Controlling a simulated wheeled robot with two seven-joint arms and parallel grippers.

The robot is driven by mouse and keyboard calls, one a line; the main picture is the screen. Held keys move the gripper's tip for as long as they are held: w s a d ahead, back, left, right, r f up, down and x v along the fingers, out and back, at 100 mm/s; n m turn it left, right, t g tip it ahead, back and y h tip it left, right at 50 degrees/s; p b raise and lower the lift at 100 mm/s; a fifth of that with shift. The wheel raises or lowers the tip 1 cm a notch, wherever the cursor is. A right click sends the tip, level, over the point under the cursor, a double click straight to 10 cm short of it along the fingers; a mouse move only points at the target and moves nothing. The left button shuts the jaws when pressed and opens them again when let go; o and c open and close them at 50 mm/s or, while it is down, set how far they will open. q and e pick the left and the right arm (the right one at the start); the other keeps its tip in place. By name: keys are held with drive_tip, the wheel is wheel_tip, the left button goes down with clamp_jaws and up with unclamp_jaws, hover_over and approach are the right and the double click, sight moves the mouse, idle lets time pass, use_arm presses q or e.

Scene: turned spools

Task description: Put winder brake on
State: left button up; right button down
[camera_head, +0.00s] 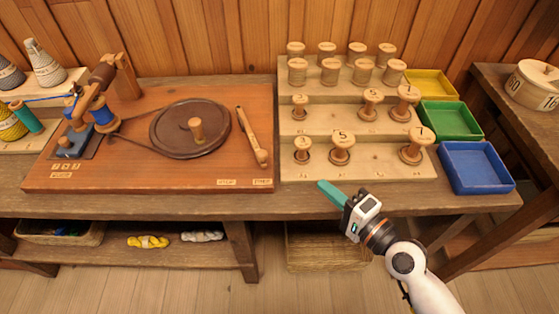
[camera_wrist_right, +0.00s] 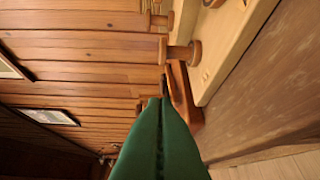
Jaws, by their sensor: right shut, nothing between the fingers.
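The winder stands on a reddish wooden board (camera_head: 180,178) at the left of the bench. Its brake looks like the wooden lever (camera_head: 252,137) at the board's right side. The lever leans, its lower knob end near the right one of two small front labels, too small to read surely. A dark flat wheel (camera_head: 170,130) with a wooden knob lies left of the lever. My right gripper (camera_head: 322,189) is shut and empty, right of the lever and apart from it, by the spool rack's front edge. Its green fingers also show closed in the wrist view (camera_wrist_right: 160,112). My left gripper is not in view.
A stepped rack (camera_head: 380,172) of wooden spools stands right of the board. Yellow (camera_head: 432,84), green (camera_head: 450,120) and blue (camera_head: 476,167) trays lie right of it. A blue spool (camera_head: 103,115) sits at the winder's left. The board's front strip is clear.

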drive_tip(key=shift+w, duration=0.1)
drive_tip(key=p+x, duration=0.1)
drive_tip(key=x, duration=0.9)
drive_tip(key=shift+w+a+p, duration=0.1)
drive_tip(key=shift+p, duration=0.25)
drive_tip(key=a, duration=0.2)
drive_tip(key=shift+a+f, duration=0.15)
drive_tip(key=shift+a, duration=0.1)
drive_tip(key=shift+a+f+p, duration=0.1)
drive_tip(key=shift+a+p, duration=0.25)
drive_tip(key=shift+a, duration=0.25)
drive_tip(key=a+p, duration=0.1)
drive_tip(key=a, duration=0.2)
drive_tip(key=s+a+p, duration=0.1)
drive_tip(key=a, duration=0.1)
drive_tip(key=s+a+p, duration=0.1)
drive_tip(key=a, duration=0.2)
drive_tip(key=shift+s+a, duration=0.25)
drive_tip(key=shift+a, duration=0.45)
drive_tip(key=shift+s, duration=0.1)
